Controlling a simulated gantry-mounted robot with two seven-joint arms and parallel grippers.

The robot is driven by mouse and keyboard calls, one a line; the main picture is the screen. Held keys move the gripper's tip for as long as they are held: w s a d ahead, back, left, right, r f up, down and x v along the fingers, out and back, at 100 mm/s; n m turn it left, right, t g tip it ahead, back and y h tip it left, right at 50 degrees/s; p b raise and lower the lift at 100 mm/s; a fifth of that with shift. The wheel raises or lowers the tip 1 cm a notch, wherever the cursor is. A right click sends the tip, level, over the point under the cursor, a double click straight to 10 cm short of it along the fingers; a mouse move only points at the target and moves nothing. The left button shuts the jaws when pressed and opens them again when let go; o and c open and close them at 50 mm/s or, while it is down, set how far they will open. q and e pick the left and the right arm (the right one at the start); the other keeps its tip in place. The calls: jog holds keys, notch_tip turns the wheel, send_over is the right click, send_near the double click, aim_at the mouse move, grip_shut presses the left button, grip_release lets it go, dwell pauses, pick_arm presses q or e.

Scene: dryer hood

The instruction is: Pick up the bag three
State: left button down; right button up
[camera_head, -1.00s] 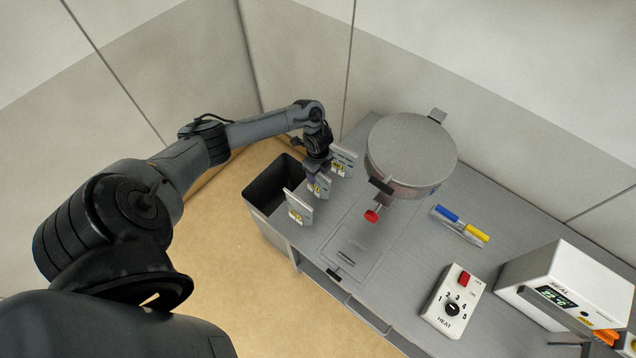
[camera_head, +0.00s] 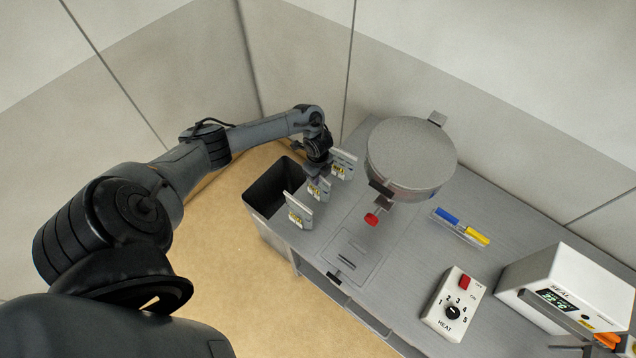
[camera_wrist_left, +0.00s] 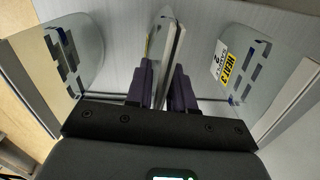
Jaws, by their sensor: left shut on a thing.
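Three flat bags with yellow labels stand upright in a row at the left end of the grey table: a back bag (camera_head: 343,161), a middle bag (camera_head: 319,190) and a front bag (camera_head: 298,211). The label numbers are too small to tell which is bag three. My left gripper (camera_head: 316,176) is down at the middle bag, partly hidden behind it. In the left wrist view, its purple fingers (camera_wrist_left: 167,90) are shut on this thin bag (camera_wrist_left: 166,55), seen edge-on. A neighbouring bag stands apart on each side; the right one (camera_wrist_left: 238,65) shows a yellow label.
A dark open bin (camera_head: 268,190) is at the table's left end. Blue and yellow markers (camera_head: 461,226), a heat control box (camera_head: 454,303) and a white sealer (camera_head: 570,285) lie farther right.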

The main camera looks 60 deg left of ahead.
pick_arm(q)
jog(key=shift+r, duration=0.15)
notch_tip(320, 180, up, 9)
jog(key=shift+a+f+p, duration=0.1)
jog(key=shift+f+p, duration=0.1)
jog(key=shift+p, duration=0.1)
jog(key=shift+r, duration=0.6)
